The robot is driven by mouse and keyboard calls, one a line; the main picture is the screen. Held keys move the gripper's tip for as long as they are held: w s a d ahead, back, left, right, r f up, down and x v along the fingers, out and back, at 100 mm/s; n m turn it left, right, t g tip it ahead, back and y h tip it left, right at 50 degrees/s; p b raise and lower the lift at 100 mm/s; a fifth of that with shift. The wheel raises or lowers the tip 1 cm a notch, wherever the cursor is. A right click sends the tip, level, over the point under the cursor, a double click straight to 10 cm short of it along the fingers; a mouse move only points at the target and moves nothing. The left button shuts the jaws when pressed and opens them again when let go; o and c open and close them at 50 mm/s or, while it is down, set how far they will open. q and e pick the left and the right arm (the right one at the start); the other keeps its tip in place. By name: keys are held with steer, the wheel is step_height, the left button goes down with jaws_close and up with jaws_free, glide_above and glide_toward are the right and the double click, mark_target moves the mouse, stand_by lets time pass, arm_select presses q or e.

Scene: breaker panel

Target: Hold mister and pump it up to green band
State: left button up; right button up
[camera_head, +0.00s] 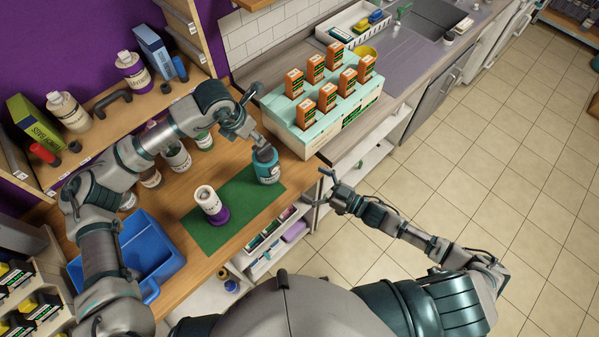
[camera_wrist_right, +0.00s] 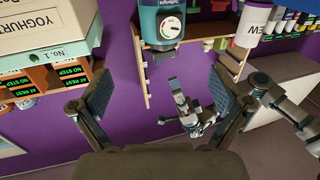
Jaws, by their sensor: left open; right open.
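The mister, a teal and white bottle (camera_head: 265,166), stands at the right end of the green mat (camera_head: 228,229). In the right wrist view a teal body with a pale window (camera_wrist_right: 170,27), apparently the mister, is cut off by the top edge; I cannot read any band on it. My left gripper (camera_head: 256,116) is open just above and behind the mister's top; contact cannot be told. My right gripper (camera_head: 323,187) is open and empty, to the right of the mister beyond the counter's front edge. Its two pads frame the right wrist view (camera_wrist_right: 160,94).
A blue bin (camera_head: 150,250) and shelves of bottles (camera_head: 128,111) lie left. Tiled floor at right is clear.

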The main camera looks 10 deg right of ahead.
mark_target(269, 162)
steer(key=x, duration=1.6)
steer(key=shift+s+a, duration=0.15)
steer(key=shift+s, duration=0.15)
steer(key=shift+w+a, duration=0.2)
steer(key=shift+w, duration=0.5)
steer(key=shift+a, duration=0.45)
steer(key=shift+c, duration=1)
steer(key=shift+a, duration=0.15)
steer(key=c, duration=0.4)
steer(key=shift+a, duration=0.1)
steer(key=c, duration=0.8)
steer(key=o, duration=0.9)
steer(key=shift+d, duration=0.35)
steer(key=c, duration=0.6)
arm_select(q)
steer(key=shift+a, duration=0.25)
arm_select(e)
steer(key=shift+d, duration=0.15)
arm_select(q)
steer(key=shift+a, duration=0.2)
arm_select(e)
steer(key=shift+a, duration=0.2)
